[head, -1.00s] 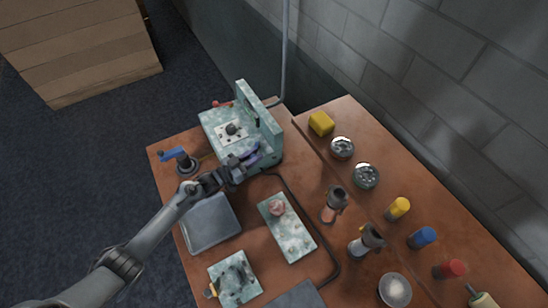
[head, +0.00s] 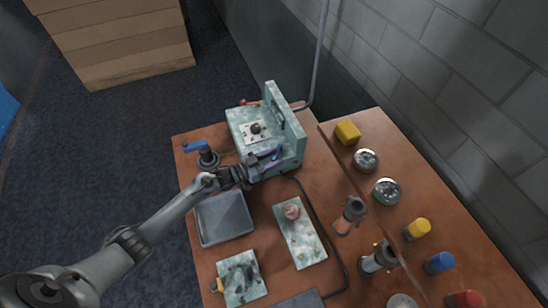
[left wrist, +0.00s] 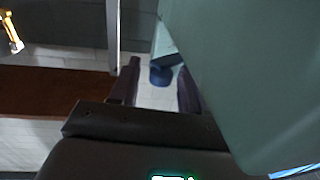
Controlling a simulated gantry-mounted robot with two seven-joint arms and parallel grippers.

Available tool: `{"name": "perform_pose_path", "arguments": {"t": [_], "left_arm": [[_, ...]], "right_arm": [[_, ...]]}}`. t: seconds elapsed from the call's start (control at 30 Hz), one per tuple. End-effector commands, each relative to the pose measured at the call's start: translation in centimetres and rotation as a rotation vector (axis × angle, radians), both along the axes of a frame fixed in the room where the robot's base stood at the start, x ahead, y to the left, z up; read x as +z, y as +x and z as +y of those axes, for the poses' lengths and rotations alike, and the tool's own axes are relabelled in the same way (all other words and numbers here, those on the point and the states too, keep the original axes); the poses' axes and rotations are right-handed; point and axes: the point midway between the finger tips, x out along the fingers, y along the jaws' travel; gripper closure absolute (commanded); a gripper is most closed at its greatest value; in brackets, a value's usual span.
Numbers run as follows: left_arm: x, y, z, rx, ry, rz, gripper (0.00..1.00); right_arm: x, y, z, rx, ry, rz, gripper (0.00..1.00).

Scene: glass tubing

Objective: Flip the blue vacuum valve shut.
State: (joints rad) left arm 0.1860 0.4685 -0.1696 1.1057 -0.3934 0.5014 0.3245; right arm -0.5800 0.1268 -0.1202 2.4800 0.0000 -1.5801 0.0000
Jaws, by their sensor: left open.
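A blue lever handle (head: 196,146) sits on a dark round base at the table's left corner, behind my left forearm in the head view. It is the clearest blue valve-like part, though I cannot tell for sure that it is the vacuum valve. My left gripper (head: 268,155) is to the right of it, at the near side of the teal box unit (head: 246,120). Its dark purple fingers are apart in the left wrist view (left wrist: 158,82). A small blue rounded piece (left wrist: 160,75) shows between them; whether they touch it is unclear. My right gripper is out of view.
A red lever (head: 250,103) sticks out at the unit's far left. A grey tray (head: 224,218) and a teal slab (head: 301,236) lie on the near side. A dark hose (head: 313,206) runs past the slab. Bottles and jars stand to the right.

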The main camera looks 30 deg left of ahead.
Motion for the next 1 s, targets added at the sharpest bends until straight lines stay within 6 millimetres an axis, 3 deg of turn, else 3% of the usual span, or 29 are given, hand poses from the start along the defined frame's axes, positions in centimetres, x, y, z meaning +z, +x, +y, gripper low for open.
{"name": "perform_pose_path", "arguments": {"t": [0.6,1.0], "left_arm": [[-0.1,-8.1,4.3,0.0,0.0,0.0,0.53],[0.1,-9.0,4.7,-0.001,-0.001,-0.002,0.53]], "right_arm": [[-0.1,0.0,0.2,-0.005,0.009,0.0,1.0],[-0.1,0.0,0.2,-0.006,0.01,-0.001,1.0]]}}
